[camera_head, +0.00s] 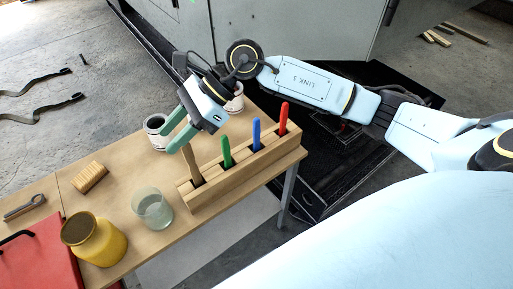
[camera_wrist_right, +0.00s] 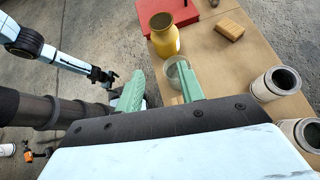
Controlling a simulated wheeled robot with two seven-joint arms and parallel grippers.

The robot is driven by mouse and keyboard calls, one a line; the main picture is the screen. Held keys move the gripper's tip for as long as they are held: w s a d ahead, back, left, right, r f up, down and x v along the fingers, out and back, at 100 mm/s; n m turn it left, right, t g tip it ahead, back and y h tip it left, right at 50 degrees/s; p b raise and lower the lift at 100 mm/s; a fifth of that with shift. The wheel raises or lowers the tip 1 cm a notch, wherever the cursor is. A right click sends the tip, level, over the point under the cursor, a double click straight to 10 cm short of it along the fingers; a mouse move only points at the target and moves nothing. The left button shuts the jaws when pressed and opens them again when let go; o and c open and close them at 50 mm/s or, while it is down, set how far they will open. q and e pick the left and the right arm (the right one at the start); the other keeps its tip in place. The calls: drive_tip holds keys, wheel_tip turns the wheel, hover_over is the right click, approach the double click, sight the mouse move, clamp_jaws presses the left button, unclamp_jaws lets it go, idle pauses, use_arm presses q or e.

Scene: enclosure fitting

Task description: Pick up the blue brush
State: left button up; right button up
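The blue brush (camera_head: 256,134) stands upright in a slot of a wooden holder (camera_head: 240,178), between a green-handled tool (camera_head: 226,152) and a red-handled one (camera_head: 283,119). Only its handle shows. My right gripper (camera_head: 179,131) is open, its green fingers apart, above the left end of the holder near a brown handle (camera_head: 191,165). It is left of the blue brush and not touching it. The right wrist view shows the gap between the fingers (camera_wrist_right: 158,88); the blue brush does not show there. My left arm (camera_wrist_right: 65,58) shows in that view; its gripper's opening is unclear.
A glass cup (camera_head: 152,208), a yellow jar (camera_head: 94,240), a brush with a wooden block (camera_head: 90,177) and a red box (camera_head: 40,255) occupy the table's left part. White cans (camera_head: 157,132) stand behind my right gripper. The table's right edge lies close to the holder.

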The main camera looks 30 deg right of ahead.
sight(257, 118)
drive_tip(key=w+d+h, duration=0.1)
drive_tip(key=d+h, duration=0.1)
drive_tip(key=d, duration=0.1)
drive_tip(key=w+d+f+n+h, duration=0.1)
drive_tip(key=d+h, duration=0.1)
drive_tip(key=d, duration=0.2)
drive_tip(key=w+d+f+h, duration=0.1)
drive_tip(key=d+h, duration=0.1)
drive_tip(key=d, duration=0.1)
drive_tip(key=shift+d+f+n, duration=0.15)
drive_tip(key=shift+d+n, duration=0.05)
drive_tip(key=shift+n, duration=0.1)
drive_tip(key=d+r+h, duration=0.1)
drive_tip(key=d+h, duration=0.4)
drive_tip(key=d, duration=0.6)
drive_tip(key=f, duration=0.4)
drive_tip(key=w+f, duration=0.1)
drive_tip(key=f, duration=0.1)
drive_tip(key=shift+d+f, duration=0.25)
drive_tip(key=shift+w+a+f, duration=0.1)
drive_tip(key=shift+f, duration=1.5)
drive_tip(key=shift+w+a+f, duration=0.1)
drive_tip(key=shift+f, duration=1.45)
drive_tip(key=shift+r, duration=0.1)
clamp_jaws()
